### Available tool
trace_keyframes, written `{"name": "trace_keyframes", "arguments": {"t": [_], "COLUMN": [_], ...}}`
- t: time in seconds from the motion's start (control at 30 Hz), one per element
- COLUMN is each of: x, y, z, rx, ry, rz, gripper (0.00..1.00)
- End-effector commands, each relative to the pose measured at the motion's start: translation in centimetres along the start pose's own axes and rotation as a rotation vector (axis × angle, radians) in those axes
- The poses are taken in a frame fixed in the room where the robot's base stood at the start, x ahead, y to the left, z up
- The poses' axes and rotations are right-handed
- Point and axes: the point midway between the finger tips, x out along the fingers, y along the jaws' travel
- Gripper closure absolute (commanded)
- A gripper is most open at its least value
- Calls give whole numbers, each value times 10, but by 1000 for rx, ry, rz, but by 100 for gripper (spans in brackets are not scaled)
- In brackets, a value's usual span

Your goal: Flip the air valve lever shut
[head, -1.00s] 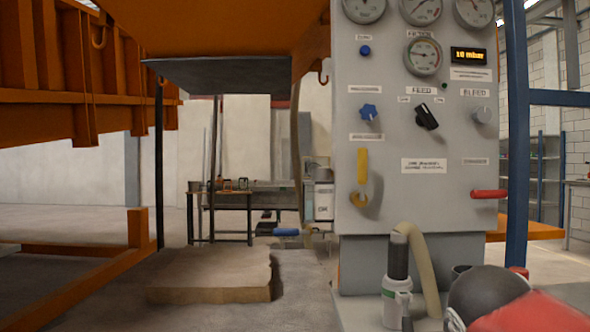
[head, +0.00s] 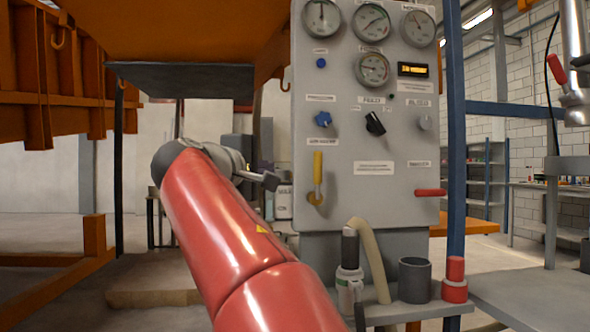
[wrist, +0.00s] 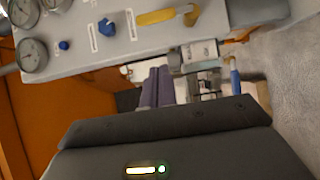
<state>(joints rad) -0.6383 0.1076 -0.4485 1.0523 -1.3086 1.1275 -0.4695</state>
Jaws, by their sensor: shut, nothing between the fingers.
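A yellow lever (head: 318,174) points straight up from its brass fitting low on the left of the grey panel (head: 340,225); it also shows at the top of the wrist view (wrist: 162,16). A red lever (head: 430,192) lies level at the panel's lower right edge. The labels are too blurred to tell which is the air valve. My gripper (head: 272,181) is shut and empty, left of the yellow lever and apart from it in the picture. Its closed fingers (wrist: 156,88) show in the wrist view, below the panel's edge.
The panel carries gauges (head: 373,70), a blue knob (head: 323,119), a black switch (head: 375,124) and a grey knob (head: 425,122). A bottle with a hose (head: 350,285) and a dark cup (head: 414,280) stand below. A blue post (head: 455,150) is at right.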

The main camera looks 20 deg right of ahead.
Motion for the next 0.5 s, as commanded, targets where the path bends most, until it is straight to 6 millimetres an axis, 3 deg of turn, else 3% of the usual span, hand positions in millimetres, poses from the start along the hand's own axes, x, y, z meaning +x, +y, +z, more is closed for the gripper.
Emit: {"name": "trace_keyframes", "arguments": {"t": [0.27,0.5], "x": [9,53], "y": [0,3], "z": [1,1], "rx": [0,-2], "ry": [-3,-6], "rz": [-2,-1], "gripper": [100,100]}}
